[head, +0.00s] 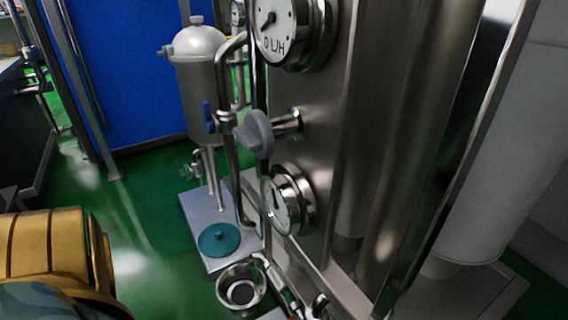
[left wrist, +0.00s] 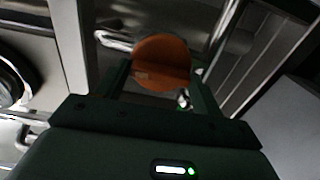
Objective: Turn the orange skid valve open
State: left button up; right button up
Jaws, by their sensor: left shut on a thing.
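The orange skid valve (left wrist: 162,50) shows in the left wrist view as a round orange handle with a darker lower part, at the top middle. My left gripper (left wrist: 160,78) has its two dark fingers on either side of the handle and is shut on it. Where the fingers touch the handle is dark and hard to make out. How far the valve is turned cannot be told. The orange valve and the left gripper's fingers do not show in the head view. My right gripper is in neither view.
In the head view, a steel panel carries an upper gauge (head: 273,27), a grey knob (head: 256,134) and a lower gauge (head: 277,206). A grey tank (head: 199,80) with a blue lever (head: 208,117) stands behind. A teal disc (head: 219,240) lies on the base plate. Green floor at left is open.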

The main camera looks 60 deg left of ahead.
pick_arm(q)
jog(key=shift+f, duration=0.1)
jog(key=o, duration=0.8)
jog(key=shift+a, duration=0.1)
jog(key=shift+o, duration=0.2)
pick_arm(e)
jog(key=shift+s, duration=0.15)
pick_arm(q)
jog(key=s+a+p, duration=0.1)
jog(key=s, duration=1.5)
jog(key=shift+s+p, duration=0.2)
jog(key=shift+p, duration=0.2)
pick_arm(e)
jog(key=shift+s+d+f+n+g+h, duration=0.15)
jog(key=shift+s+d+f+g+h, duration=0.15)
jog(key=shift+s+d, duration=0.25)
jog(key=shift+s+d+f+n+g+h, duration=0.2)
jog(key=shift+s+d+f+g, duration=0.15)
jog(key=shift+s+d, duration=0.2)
pick_arm(q)
jog(key=shift+a, duration=0.1)
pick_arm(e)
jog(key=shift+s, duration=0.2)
